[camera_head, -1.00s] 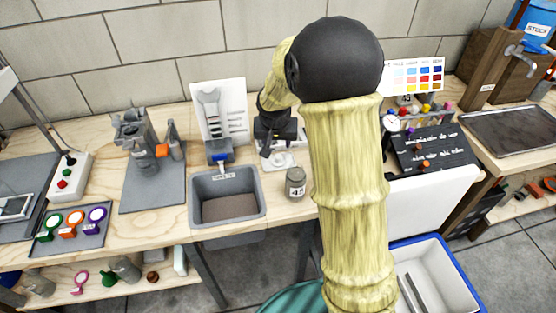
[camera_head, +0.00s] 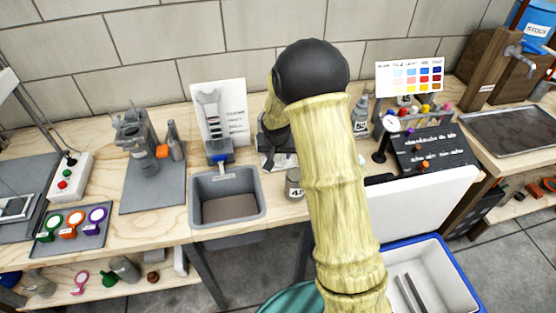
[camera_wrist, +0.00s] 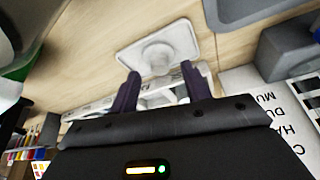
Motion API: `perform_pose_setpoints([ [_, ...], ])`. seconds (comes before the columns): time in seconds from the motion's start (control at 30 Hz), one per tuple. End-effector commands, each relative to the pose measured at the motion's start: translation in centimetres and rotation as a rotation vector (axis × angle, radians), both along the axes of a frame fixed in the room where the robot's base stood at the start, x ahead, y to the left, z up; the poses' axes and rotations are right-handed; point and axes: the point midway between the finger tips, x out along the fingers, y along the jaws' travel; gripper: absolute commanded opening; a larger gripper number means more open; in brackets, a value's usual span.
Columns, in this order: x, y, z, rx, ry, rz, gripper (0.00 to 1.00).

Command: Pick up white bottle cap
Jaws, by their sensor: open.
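A round white cap (camera_wrist: 157,54) sits on a pale square plate (camera_wrist: 184,36) on the wooden bench in the wrist view. My gripper (camera_wrist: 160,70) is open, with its two dark fingers pointing toward the cap and nothing held between them. The fingertips appear just short of the cap, one to each side; I cannot tell their height above it.
A black panel (camera_head: 432,150) and a blue-rimmed tub (camera_head: 449,249) are to the right.

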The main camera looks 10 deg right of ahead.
Motion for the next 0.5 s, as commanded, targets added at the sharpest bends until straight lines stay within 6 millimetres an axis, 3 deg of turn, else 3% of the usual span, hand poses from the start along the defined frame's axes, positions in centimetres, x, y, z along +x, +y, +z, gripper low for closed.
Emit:
perform_pose_setpoints([
  [0.2, 0.9, -0.3, -2.4, -0.001, 0.001, 0.001, 0.47],
  [0.5, 1.0, -0.3, -2.5, 0.0, -0.001, 0.0, 0.47],
])
